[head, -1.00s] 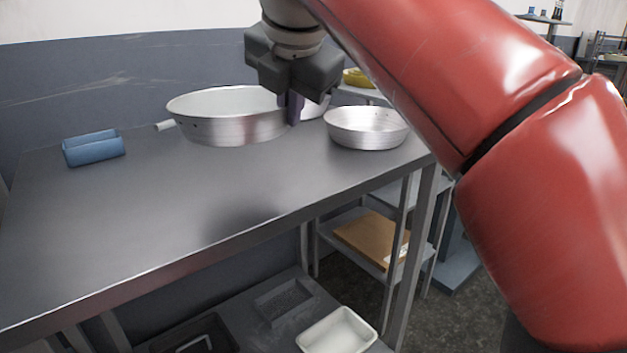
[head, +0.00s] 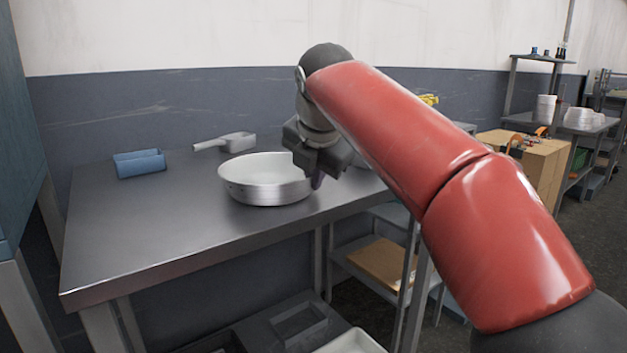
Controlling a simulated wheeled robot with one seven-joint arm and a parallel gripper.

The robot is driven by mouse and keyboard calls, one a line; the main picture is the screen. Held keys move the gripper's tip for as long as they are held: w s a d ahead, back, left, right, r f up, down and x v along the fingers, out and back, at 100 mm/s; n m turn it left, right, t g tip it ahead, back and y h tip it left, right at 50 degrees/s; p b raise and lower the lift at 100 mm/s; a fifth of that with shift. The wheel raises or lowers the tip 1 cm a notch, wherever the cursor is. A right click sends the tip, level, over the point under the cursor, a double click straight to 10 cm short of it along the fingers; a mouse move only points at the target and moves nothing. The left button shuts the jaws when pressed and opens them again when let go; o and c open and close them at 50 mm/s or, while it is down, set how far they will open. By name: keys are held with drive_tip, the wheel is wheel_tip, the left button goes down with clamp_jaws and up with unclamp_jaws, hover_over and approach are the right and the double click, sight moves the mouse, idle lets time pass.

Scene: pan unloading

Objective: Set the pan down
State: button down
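The pan (head: 264,192), a round silver metal one with a pale inside, is upright and level at the middle of the steel table (head: 150,230). Its underside sits at or very close to the table top; I cannot tell for certain whether it touches. My gripper (head: 314,180) is at the pan's right rim, pointing down, with its fingers closed on the rim. The far finger and the exact grip are partly hidden by the gripper body and rim.
A blue tray (head: 139,164) and a grey scoop (head: 232,142) lie at the table's back. A second metal pan (head: 368,180) is mostly hidden behind my arm on the right. The table's front left is clear. A shelf with a cardboard box (head: 382,262) stands beyond the right end.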

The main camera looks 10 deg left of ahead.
drive_tip(key=c, duration=2.1)
unclamp_jaws()
drive_tip(key=shift+f, duration=0.1)
drive_tip(key=o, duration=0.5)
drive_tip(key=shift+c, duration=0.2)
drive_tip(key=p+v, duration=0.1)
drive_tip(key=v, duration=1.1)
drive_tip(key=shift+p, duration=0.35)
